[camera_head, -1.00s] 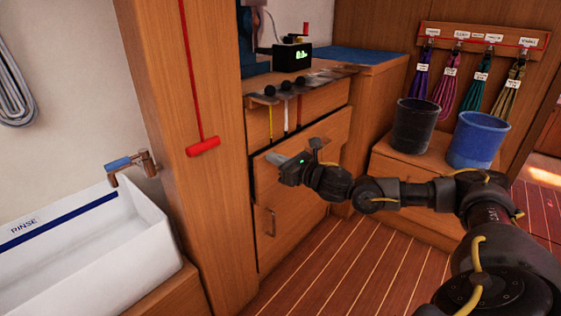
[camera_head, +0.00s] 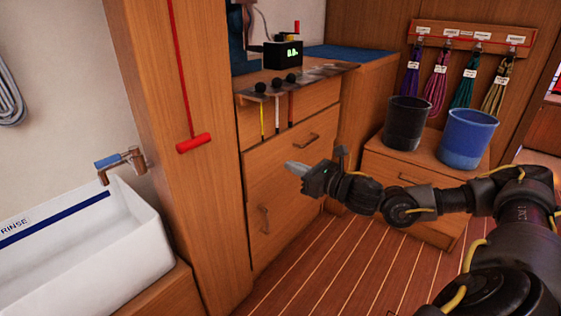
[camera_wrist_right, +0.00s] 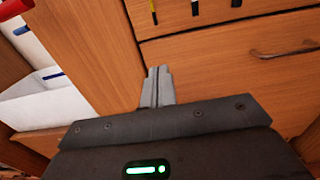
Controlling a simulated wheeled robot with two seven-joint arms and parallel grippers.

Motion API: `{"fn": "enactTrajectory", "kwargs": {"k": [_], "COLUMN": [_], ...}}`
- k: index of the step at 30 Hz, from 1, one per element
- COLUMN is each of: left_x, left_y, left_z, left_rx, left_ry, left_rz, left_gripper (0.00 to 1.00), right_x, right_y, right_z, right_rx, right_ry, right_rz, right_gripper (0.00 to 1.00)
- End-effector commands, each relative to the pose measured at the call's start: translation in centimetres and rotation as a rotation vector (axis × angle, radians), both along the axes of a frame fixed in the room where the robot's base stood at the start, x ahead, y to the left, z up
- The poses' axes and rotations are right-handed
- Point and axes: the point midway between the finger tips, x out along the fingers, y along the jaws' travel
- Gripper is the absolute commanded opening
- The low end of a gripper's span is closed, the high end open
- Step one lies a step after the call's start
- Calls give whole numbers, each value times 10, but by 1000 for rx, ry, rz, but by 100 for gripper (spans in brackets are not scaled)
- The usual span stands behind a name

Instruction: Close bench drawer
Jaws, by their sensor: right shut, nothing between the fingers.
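The bench drawer (camera_head: 270,160) is a wide wooden front with a horizontal metal handle (camera_head: 306,140), below the bench top. It looks about flush with the bench face; I cannot tell whether a small gap remains. The drawer front also shows in the right wrist view (camera_wrist_right: 225,55), with a dark seam along its top. My right gripper (camera_head: 289,165) is shut and empty in front of the bench, left of and below the handle. Its closed grey fingers also show in the wrist view (camera_wrist_right: 158,75), pointing toward the drawer front; contact is unclear. My left gripper is out of view.
A lower door (camera_head: 285,205) with an upright handle is under the drawer. A white rinse sink (camera_head: 90,245) and a wooden post (camera_head: 195,215) stand left. A black bucket (camera_head: 406,125) and blue bucket (camera_head: 467,138) stand on a low cabinet at right. Planked floor (camera_head: 330,275) is clear in front.

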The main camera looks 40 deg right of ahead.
Motion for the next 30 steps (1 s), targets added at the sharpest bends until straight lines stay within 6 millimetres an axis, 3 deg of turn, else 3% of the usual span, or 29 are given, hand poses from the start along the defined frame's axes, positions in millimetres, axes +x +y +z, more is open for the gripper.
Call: {"fn": "enactTrajectory", "kwargs": {"k": [6, 12, 15, 17, 19, 23, 24, 27, 30], "left_x": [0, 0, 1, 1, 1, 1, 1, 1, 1], "left_y": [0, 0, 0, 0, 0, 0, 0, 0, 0], "left_z": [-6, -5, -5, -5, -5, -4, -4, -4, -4], "left_rx": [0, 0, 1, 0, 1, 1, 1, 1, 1], "left_ry": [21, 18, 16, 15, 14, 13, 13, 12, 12], "left_rz": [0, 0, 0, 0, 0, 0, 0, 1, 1], "left_gripper": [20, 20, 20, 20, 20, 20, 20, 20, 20], "right_x": [-27, -32, -32, -32, -36, -58, -70, -103, -139], "right_y": [-7, -8, 3, 23, 59, 150, 177, 228, 255], "right_z": [-1, 0, -4, -9, -16, -19, -15, 6, 34], "right_rx": [-2, 1, 46, 126, 278, 716, 874, 1263, 1614], "right_ry": [4, 0, 8, 20, 49, 149, 190, 299, 407], "right_rz": [1, 1, 31, 82, 182, 455, 553, 807, 1069], "right_gripper": [0, 0, 0, 0, 0, 0, 0, 0, 0]}}
